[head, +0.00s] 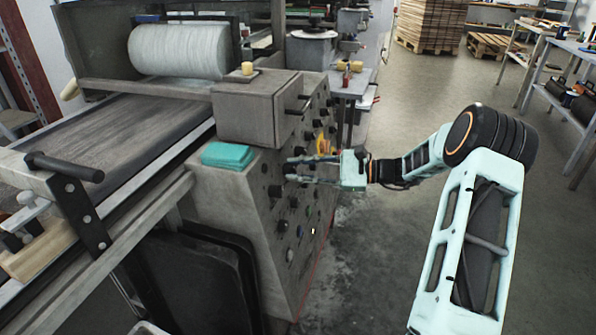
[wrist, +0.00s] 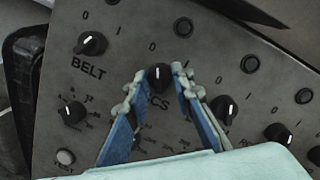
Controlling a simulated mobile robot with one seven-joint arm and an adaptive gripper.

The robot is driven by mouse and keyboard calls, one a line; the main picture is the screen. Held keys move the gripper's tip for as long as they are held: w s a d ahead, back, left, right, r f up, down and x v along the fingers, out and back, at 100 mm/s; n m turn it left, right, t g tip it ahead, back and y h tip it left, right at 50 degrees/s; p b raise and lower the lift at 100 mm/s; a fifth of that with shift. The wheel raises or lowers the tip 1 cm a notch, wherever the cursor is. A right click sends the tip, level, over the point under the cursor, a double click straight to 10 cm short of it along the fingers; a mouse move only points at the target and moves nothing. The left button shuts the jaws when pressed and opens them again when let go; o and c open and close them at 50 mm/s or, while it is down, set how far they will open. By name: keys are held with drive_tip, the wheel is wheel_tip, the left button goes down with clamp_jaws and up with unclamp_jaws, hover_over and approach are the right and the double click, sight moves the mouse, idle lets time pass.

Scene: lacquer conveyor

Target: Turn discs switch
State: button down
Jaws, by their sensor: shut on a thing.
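The discs switch (wrist: 159,76) is a black rotary knob with a white pointer line in the wrist view. The letters "CS" show below it; the rest of its label is hidden by my left finger. The pointer stands about upright in the picture, with "0" and "1" marks above it. My gripper (wrist: 157,84) has one blue-and-pale finger on each side of the knob and is shut on it. In the head view my gripper (head: 290,169) reaches from the right to the sloping face of the grey control panel (head: 262,212); the knob is not clear there.
The belt switch (wrist: 91,43) is close at the upper left in the wrist view. Another knob (wrist: 71,112) is at the lower left, and one (wrist: 224,109) is close to my right finger. A teal cloth (head: 227,155) lies on the panel's top ledge. Open floor is to the right.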

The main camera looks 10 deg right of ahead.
drive_tip(key=shift+n, duration=0.3)
idle(0.4)
drive_tip(key=c, duration=1.7)
unclamp_jaws()
drive_tip(key=v, duration=1.2)
